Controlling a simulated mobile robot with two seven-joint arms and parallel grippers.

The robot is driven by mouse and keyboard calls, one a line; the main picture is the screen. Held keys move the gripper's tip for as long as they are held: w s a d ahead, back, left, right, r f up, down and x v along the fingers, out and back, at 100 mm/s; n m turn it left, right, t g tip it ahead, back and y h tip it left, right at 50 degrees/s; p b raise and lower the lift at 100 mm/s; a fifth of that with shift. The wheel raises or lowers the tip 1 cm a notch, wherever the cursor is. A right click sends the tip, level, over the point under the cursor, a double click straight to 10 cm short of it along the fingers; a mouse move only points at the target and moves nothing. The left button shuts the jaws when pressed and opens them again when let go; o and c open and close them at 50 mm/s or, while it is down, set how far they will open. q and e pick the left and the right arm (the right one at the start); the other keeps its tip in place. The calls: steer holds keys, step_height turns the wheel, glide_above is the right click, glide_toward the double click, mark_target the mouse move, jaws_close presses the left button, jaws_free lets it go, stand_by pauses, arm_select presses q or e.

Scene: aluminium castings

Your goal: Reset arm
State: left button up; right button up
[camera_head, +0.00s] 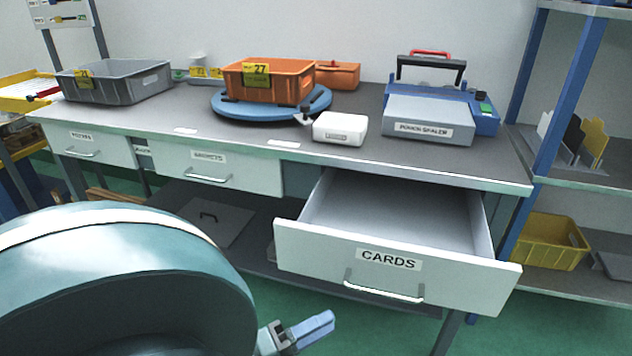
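My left arm's large teal link (110,270) fills the lower left. Beside it, my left gripper (308,330) shows only in part at the bottom edge, in front of and below the open drawer. It is apart from the drawer and over the green floor. Its finger spacing cannot be made out, and I see nothing held in the part that shows. My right gripper is not in view.
The CARDS drawer (330,255) is pulled out and looks empty. On the workbench (210,132) are a grey bin (120,85), an orange bin (270,82) on a blue turntable (235,106), a white box (340,128) and a pouch sealer (430,118). Shelves stand right.

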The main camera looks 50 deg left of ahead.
arm_select(q)
steer(key=shift+s+a, duration=0.1)
steer(key=shift+s, duration=0.2)
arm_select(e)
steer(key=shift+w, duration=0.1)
